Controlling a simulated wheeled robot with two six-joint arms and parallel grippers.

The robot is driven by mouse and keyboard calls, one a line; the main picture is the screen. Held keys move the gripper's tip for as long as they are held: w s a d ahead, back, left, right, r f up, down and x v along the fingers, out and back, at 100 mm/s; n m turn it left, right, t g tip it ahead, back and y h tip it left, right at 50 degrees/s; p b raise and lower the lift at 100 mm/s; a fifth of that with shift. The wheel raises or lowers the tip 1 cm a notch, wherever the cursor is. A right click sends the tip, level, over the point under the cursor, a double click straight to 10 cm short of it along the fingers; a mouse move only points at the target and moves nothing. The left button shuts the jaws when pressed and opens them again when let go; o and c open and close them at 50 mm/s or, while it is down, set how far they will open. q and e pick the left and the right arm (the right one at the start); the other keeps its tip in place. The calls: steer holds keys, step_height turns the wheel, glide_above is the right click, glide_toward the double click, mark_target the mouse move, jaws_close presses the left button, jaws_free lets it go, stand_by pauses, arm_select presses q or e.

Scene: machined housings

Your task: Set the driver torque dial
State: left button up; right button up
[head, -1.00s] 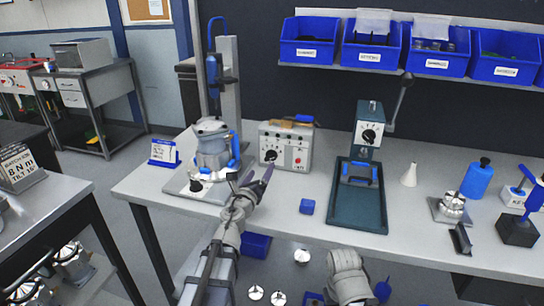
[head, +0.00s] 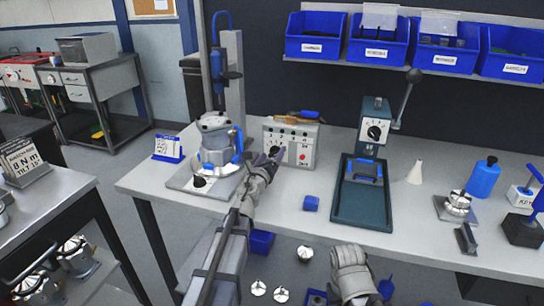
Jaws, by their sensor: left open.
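The driver's controller is a pale grey box (head: 290,141) with a row of small marks, a red button and a dial on its left side. The dial is now hidden behind my left gripper (head: 268,158). That gripper is open and empty, with its dark fingers right in front of the box's lower left face; I cannot tell whether they touch the dial. A batch card (head: 20,160) at the left reads "8 N m" with a tilt line below. Part of my right arm shows at the bottom, but its fingers do not.
A metal housing (head: 214,145) stands on a plate left of the box, by a column with a blue driver (head: 217,75). Blue bins (head: 315,40) hang above.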

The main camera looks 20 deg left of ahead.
arm_select(q)
jaws_close()
stand_by(0.8)
